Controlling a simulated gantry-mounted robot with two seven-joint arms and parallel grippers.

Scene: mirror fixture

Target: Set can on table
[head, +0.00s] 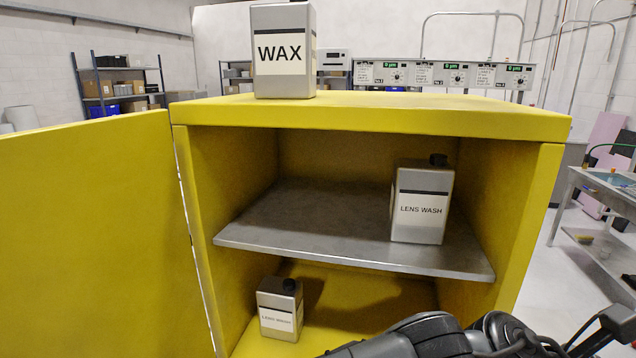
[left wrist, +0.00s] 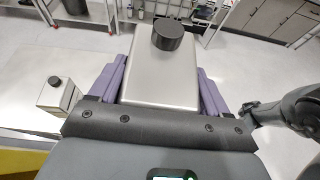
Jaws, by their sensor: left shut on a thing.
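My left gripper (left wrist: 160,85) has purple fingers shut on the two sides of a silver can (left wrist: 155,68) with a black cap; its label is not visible. The left gripper does not show in the head view. In the head view, a WAX can (head: 283,50) stands on top of the yellow cabinet. A LENS WASH can (head: 421,205) stands on the grey shelf inside, and a smaller can (head: 280,310) stands on the cabinet floor. A worktable (head: 608,192) is at the far right. My right gripper cannot be made out.
The yellow cabinet (head: 375,113) is open, its door (head: 90,230) swung out left. The left part of its shelf (head: 310,225) is bare. In the wrist view another capped can (left wrist: 57,97) stands at the left, and a dark arm link (left wrist: 300,108) is close on the right.

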